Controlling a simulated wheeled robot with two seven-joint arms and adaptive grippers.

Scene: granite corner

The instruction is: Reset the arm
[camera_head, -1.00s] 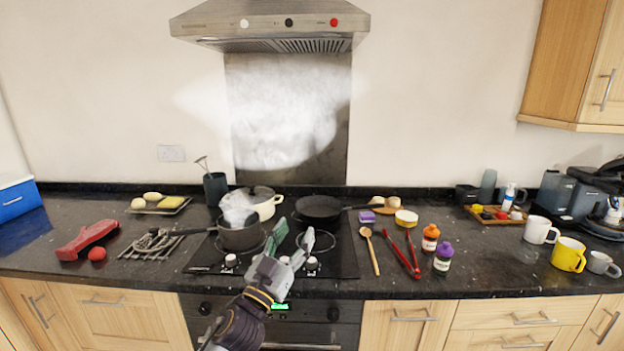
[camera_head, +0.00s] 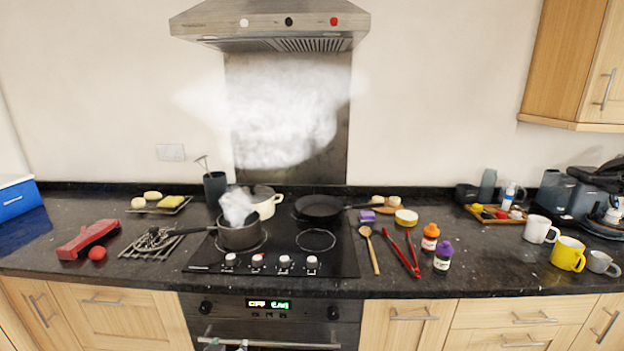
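My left gripper (camera_head: 229,346) barely shows at the bottom edge, in front of the oven door. Only what look like its two fingertips are in view, with a gap between them, and I see nothing held. The rest of that arm is below the picture. My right gripper is not in view. The black hob (camera_head: 285,262) is uncovered by any arm, and its row of knobs shows along the front.
A steaming saucepan (camera_head: 240,236), a cream pot (camera_head: 266,204) and a frying pan (camera_head: 318,207) stand on the hob. The oven handle (camera_head: 290,345) juts out near the gripper.

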